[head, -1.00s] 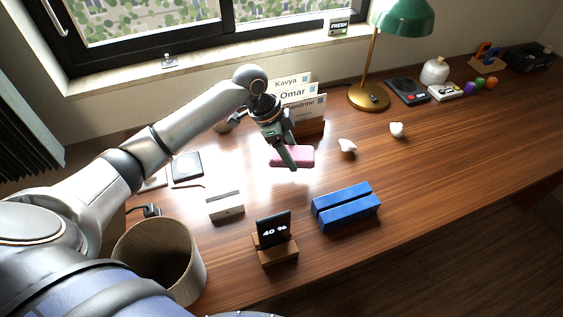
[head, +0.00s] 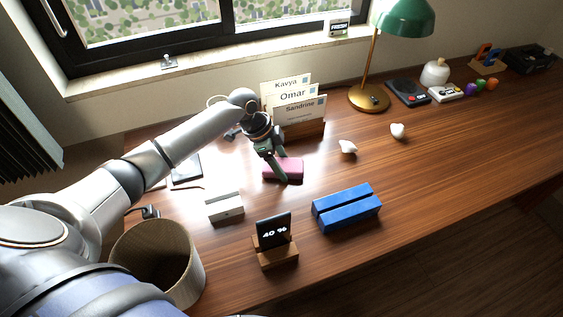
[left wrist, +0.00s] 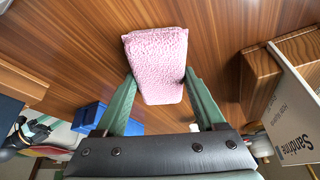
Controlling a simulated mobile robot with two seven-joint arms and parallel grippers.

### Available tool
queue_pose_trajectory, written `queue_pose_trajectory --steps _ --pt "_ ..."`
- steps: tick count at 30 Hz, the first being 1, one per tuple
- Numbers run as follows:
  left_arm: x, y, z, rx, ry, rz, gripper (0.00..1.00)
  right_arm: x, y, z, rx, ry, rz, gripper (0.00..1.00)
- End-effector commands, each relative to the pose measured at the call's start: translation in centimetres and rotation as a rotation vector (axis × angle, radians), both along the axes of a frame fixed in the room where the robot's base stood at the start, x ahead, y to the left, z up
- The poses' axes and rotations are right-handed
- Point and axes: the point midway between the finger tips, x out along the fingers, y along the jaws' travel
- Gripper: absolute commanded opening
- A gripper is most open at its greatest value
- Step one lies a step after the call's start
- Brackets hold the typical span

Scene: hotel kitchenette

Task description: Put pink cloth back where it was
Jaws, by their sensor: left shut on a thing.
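The pink cloth (head: 292,167) is a folded, fluffy block in the middle of the desk area, in front of the name cards. My left gripper (head: 276,172) is shut on it. In the left wrist view the cloth (left wrist: 157,55) sits between the two green fingers (left wrist: 160,84), one at each side, with desk wood behind it. I cannot tell whether the cloth touches the desk or hangs just above it. My right gripper is not in view.
A wooden card holder (head: 308,131) with name cards stands just behind the cloth. A white box (head: 225,207), a blue block (head: 346,207) and a small display on a stand (head: 274,241) are in front. A bin (head: 160,260) is at lower left. The desk right of centre has free room.

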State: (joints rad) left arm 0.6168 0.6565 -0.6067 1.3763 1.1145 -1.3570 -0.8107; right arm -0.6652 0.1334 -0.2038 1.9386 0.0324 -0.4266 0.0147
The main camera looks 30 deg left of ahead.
Motion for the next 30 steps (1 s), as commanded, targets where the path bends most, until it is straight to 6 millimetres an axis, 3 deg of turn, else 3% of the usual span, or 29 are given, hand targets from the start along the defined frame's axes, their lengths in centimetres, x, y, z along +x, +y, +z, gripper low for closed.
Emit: queue_pose_trajectory --steps 1,8,17,22,30 --pt "0.0 0.0 -0.1 0.000 0.000 0.000 0.75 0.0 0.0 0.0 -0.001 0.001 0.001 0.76" --pt "0.0 0.0 -0.1 0.000 0.001 0.000 1.00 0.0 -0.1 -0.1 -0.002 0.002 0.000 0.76" --pt "0.0 0.0 0.4 0.000 -0.001 0.000 1.00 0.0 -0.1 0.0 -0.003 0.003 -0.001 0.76" --pt "-0.3 0.9 2.6 0.003 -0.003 0.001 1.00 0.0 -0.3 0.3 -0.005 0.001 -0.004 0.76" --pt "-1.3 2.9 8.1 0.000 -0.003 0.000 1.00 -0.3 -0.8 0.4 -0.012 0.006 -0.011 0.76"
